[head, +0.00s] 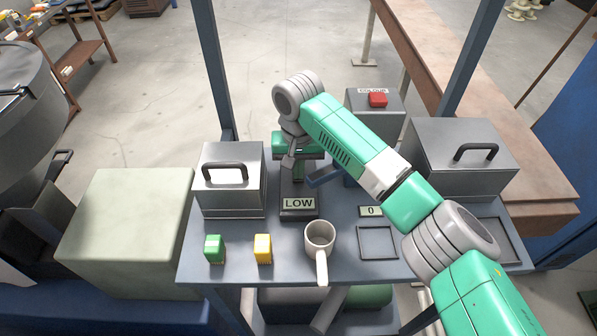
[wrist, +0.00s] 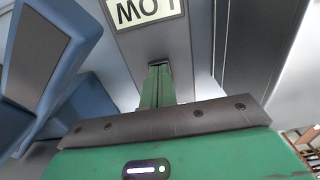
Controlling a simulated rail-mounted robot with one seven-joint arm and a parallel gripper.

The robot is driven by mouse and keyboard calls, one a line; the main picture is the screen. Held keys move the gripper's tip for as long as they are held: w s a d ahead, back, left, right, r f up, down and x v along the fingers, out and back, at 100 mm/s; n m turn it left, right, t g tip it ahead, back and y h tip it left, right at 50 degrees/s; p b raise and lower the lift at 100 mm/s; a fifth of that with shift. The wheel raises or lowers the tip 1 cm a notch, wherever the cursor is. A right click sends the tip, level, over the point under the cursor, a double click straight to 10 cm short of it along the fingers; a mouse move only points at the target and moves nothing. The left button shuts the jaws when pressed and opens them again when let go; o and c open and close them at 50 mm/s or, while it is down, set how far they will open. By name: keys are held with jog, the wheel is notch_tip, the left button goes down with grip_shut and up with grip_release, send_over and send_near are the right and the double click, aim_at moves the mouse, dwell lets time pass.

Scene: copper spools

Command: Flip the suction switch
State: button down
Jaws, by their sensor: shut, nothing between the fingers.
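The switch unit is a dark grey upright panel with a cream "LOW" label (head: 298,203) at its front foot, in the middle of the bench. The label shows upside down at the top of the wrist view (wrist: 145,11). My gripper (head: 297,168) is over this unit, behind the label, pointing down. In the wrist view its green fingers (wrist: 158,84) are closed together with their tips close to the grey panel (wrist: 180,45). Nothing shows between them. I cannot make out a separate switch lever, or whether the tips touch the panel.
A blue part (head: 325,177) sticks out just right of the gripper. A handled metal box (head: 232,187) stands left, another (head: 464,160) right. A red button box (head: 376,107) is behind. A mug (head: 319,240), green block (head: 214,249) and yellow block (head: 263,249) line the front.

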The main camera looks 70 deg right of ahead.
jog(key=shift+f, duration=0.15)
notch_tip(320, 180, up, 7)
jog(key=p, duration=0.7)
jog(key=shift+p, duration=0.35)
dwell(0.3)
